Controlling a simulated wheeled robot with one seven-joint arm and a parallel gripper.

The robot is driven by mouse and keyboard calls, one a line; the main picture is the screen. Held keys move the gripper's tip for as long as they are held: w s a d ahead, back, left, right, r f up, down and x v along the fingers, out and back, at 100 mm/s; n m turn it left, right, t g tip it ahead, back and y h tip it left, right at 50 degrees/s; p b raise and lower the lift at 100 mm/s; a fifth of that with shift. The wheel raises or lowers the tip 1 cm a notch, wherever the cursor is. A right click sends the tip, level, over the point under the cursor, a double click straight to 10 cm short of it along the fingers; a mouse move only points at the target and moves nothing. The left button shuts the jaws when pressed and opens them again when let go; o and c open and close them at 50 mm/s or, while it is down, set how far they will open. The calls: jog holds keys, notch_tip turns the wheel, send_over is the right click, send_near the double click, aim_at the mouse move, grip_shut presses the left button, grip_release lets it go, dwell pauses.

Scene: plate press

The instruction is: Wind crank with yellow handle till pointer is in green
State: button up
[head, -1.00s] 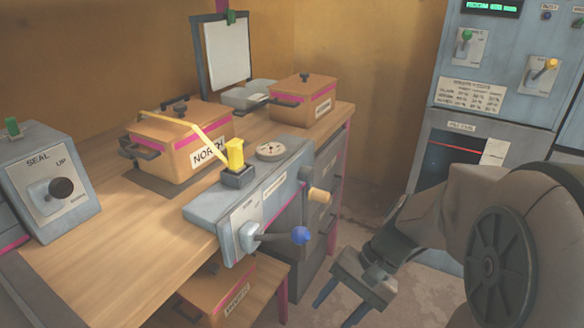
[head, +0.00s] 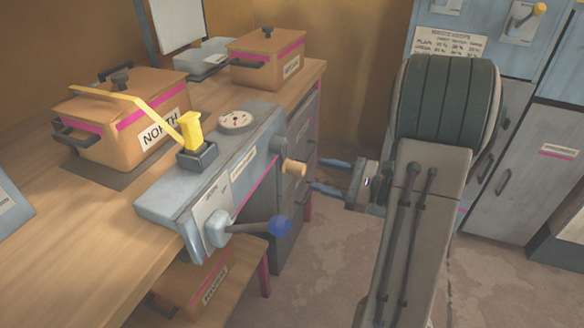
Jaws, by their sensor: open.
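A grey press unit (head: 165,200) sits at the table's front edge. A crank with a pale yellow handle (head: 294,168) sticks out of its right side. A round dial (head: 237,121) lies on top of the unit; its pointer and any green zone are too small to read. My gripper (head: 318,174) is open and empty, with its two blue fingers pointing left at the yellow handle. It is just right of the handle and appears apart from it, though the depth between them is hard to judge.
A lever with a blue ball (head: 280,226) sits on the unit's front, below the handle. A bright yellow block (head: 191,133) stands on top. An orange box marked NORTH (head: 140,135) is at left, another orange box (head: 268,62) behind. Floor (head: 330,260) in front is clear.

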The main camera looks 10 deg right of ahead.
aim_at(291, 167)
jog(key=b+x, duration=0.1)
jog(key=x, duration=0.7)
jog(key=shift+w+a, duration=0.15)
jog(key=shift+a, duration=0.05)
grip_shut()
